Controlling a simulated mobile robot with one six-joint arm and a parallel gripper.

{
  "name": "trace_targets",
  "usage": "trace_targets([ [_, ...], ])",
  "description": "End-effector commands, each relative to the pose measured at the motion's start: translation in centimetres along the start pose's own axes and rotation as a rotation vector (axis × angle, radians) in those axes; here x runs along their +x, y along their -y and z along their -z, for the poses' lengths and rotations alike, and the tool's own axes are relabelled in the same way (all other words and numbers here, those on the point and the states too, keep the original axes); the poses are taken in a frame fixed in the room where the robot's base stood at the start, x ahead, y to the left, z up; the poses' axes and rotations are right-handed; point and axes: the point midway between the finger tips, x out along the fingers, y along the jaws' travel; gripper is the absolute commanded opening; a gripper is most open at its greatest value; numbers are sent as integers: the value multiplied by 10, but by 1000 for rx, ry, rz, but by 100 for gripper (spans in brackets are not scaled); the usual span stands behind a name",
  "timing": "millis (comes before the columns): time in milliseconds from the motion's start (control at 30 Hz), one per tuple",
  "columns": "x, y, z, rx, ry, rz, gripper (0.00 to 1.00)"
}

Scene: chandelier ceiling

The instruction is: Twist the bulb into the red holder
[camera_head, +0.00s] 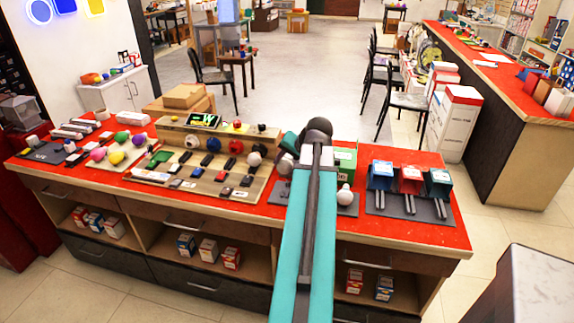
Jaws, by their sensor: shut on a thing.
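The red holder (411,180) stands between two blue holders on a dark mat at the right of the red counter. A white bulb (345,195) stands on another dark mat, just right of my teal arm and left of the holders. My gripper (285,163) is at the far end of the arm, over the counter, left of the standing bulb and well left of the red holder. It is shut on what seems to be a bulb; the arm and the small size hide most of it.
Blue holders (381,175) (438,184) flank the red one. A green box (344,160) is behind the standing bulb. A wooden display board (222,180) with switches and coloured knobs fills the counter's middle. Bare red counter shows along the front right edge.

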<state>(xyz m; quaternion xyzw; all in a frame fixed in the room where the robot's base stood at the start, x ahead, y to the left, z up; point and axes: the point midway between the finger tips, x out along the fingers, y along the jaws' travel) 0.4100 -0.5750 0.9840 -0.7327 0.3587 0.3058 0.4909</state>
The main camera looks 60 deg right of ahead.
Motion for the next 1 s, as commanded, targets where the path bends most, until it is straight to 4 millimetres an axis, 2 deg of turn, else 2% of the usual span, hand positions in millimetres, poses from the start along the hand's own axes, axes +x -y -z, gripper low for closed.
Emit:
trace_targets([
  [367,1,2,-1,-4,2,2,23],
  [533,7,18,-12,-36,24,14,23],
  [767,25,66,-48,-143,94,52,23],
  [1000,42,128,-105,-292,189,108,23],
])
